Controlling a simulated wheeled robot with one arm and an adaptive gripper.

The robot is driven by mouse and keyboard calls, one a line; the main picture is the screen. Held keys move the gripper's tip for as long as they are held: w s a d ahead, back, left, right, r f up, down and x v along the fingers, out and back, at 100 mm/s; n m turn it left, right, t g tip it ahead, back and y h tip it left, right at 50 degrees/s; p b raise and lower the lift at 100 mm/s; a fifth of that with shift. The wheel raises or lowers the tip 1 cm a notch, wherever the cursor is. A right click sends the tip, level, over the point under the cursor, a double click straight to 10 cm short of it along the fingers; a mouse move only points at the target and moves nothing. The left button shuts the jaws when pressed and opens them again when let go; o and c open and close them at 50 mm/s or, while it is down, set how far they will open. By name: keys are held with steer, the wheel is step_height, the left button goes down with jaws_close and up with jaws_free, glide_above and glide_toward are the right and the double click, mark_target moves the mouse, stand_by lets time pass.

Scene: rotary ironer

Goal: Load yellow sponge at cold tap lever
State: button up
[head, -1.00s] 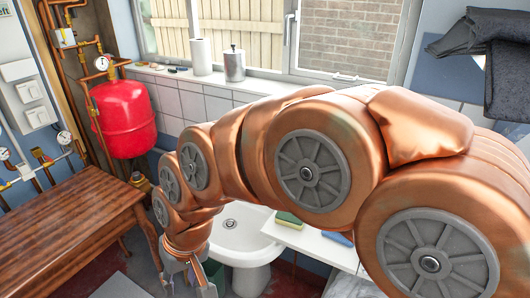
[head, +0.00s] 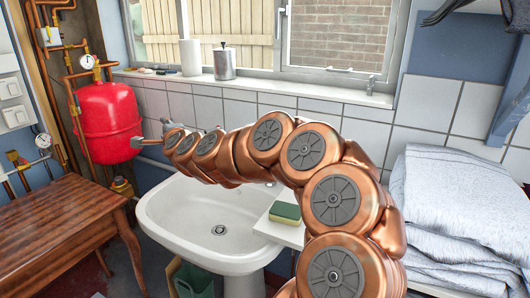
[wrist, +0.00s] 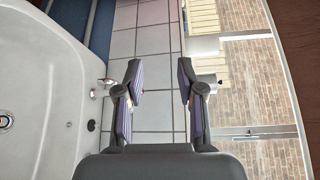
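The yellow sponge (head: 286,211), with a green layer, lies on a white ledge beside the basin (head: 160,212) in the head view. My gripper (head: 142,142) is far to its left, in front of the red tank. In the wrist view my gripper (wrist: 160,80) is open, with only wall tiles visible between its fingers. A small chrome fitting (wrist: 105,82), perhaps a tap part, shows at the basin's edge left of the fingers. I cannot tell whether it is the cold lever. My arm covers much of the tap area in the head view.
A red tank (head: 108,122) with copper pipes stands at the left, above a wooden table (head: 65,230). A white roll (head: 190,57) and a metal canister (head: 224,62) stand on the windowsill. Folded grey-white cloth (head: 455,210) lies at the right. A green bin (head: 193,280) is under the basin.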

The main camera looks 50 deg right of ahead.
steer(key=s+d+f+m+g+h+b, duration=0.2)
steer(key=s+d+f+m+g+h, duration=0.1)
steer(key=d, duration=0.6)
steer(key=s+d+f+m+g+h+b, duration=0.2)
steer(key=s+d+f+m+h, duration=0.1)
steer(key=d+f+m+h, duration=0.2)
steer(key=s+d+f+m+g+h+b, duration=0.1)
steer(key=s+d+f+m+g+h, duration=0.2)
steer(key=d, duration=1)
steer(key=shift+s+d+f+m+g+h+b, duration=0.15)
steer(key=shift+f+m, duration=0.15)
steer(key=shift+m, duration=0.45)
steer(key=shift+w+d+f+m+g+h+b, duration=0.1)
steer(key=shift+f+m, duration=0.25)
steer(key=shift+m, duration=0.35)
steer(key=shift+s+d+f+m+g+h+b, duration=0.15)
steer(key=shift+f+m, duration=0.15)
steer(key=shift+m, duration=0.45)
steer(key=shift+w+d+r, duration=0.1)
steer(key=shift+w+d, duration=0.1)
steer(key=shift+d, duration=0.15)
steer(key=shift+p+x, duration=0.5)
steer(key=shift+x, duration=2.85)
steer(key=shift+w+a, duration=0.1)
steer(key=shift+w, duration=0.05)
jaws_close()
